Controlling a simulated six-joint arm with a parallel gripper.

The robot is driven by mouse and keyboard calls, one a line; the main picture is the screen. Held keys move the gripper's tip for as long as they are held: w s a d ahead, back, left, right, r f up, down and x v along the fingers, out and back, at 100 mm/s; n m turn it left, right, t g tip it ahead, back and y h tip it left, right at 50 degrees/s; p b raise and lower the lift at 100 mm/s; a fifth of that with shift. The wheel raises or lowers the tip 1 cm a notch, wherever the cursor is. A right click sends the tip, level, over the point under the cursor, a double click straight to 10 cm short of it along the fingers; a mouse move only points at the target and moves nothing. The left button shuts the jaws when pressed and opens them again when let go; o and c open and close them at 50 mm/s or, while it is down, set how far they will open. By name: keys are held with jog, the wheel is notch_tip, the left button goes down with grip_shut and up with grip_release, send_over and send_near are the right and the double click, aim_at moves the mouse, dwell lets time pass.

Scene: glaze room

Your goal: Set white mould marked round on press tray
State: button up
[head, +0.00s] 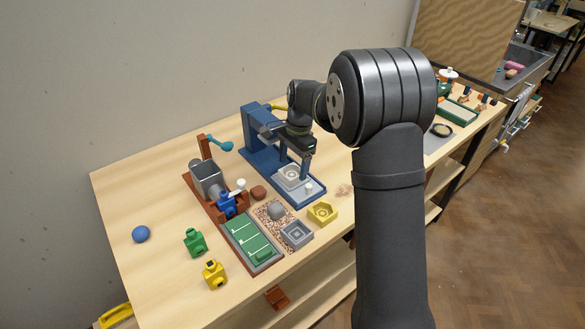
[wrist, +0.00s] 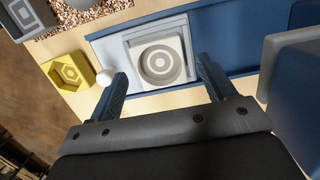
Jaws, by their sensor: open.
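The white mould (head: 291,173) with concentric rings on its face sits on the pale press tray (wrist: 115,48) at the base of the blue press. In the wrist view the mould (wrist: 160,62) looks flat on the tray, inside its raised edge. My gripper (wrist: 162,67) is open, with one finger to each side of the mould in the picture. I see no finger touching it, and the height gap is hard to judge. In the head view my gripper (head: 307,163) is just above the tray, and my arm hides part of the press.
The blue press (head: 258,135) stands close behind my gripper. A white knob (head: 309,187) is at the tray's front. A yellow hexagon mould (head: 322,213) and a grey square mould (head: 297,234) lie nearer the front edge. A pebbled patch (head: 268,212) is beside them.

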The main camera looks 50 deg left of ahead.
aim_at(297, 172)
notch_tip(297, 172, up, 10)
jog(key=w, duration=0.1)
jog(key=shift+w, duration=0.25)
jog(key=shift+f, duration=0.1)
jog(key=f, duration=0.3)
jog(key=s+f, duration=0.1)
jog(key=f, duration=0.7)
jog(key=shift+s+f, duration=0.15)
jog(key=shift+s, duration=0.25)
jog(key=shift+r, duration=1.75)
jog(key=shift+f, duration=0.1)
